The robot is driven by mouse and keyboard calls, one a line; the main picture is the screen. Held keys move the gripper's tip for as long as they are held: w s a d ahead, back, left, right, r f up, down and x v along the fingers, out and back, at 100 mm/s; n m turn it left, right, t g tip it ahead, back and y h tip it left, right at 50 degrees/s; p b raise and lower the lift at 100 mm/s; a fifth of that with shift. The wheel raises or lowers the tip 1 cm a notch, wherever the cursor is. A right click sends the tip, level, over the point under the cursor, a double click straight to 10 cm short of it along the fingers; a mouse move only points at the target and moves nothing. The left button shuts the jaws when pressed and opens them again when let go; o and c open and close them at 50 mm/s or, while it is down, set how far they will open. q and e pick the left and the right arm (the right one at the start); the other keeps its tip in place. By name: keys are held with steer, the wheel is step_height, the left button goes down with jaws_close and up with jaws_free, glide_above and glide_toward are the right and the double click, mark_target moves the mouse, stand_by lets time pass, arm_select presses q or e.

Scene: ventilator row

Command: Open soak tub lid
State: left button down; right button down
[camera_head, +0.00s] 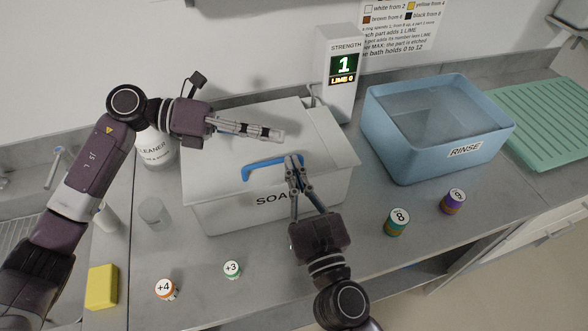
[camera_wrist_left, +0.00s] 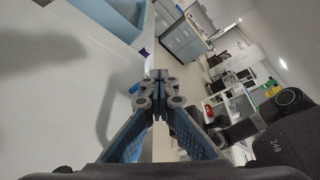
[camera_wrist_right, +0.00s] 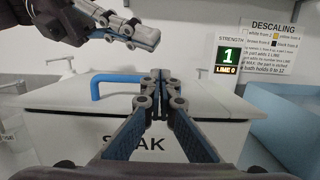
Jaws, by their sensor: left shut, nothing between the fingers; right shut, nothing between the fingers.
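The white soak tub (camera_head: 225,215) stands on the counter with its lid (camera_head: 215,165) on top, lying flat and closed. A blue handle (camera_head: 262,168) is on the lid near the front edge; it also shows in the right wrist view (camera_wrist_right: 118,80). My right gripper (camera_head: 292,162) is shut and empty, at the right end of the handle in the head view; I cannot tell whether it touches. My left gripper (camera_head: 278,134) is shut and empty, above the lid behind the handle. It shows at the upper left of the right wrist view (camera_wrist_right: 152,38).
A strength display (camera_head: 344,68) stands behind the tub. A blue rinse tub (camera_head: 410,160) and green drying mat (camera_head: 555,115) are to the right. Numbered jars (camera_head: 397,222) (camera_head: 166,290) stand in front. A cleaner bottle (camera_head: 157,150), a clear cup (camera_head: 151,211) and a yellow sponge (camera_head: 102,287) are left.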

arm_select(q)
steer(key=c, duration=2.3)
jaws_free()
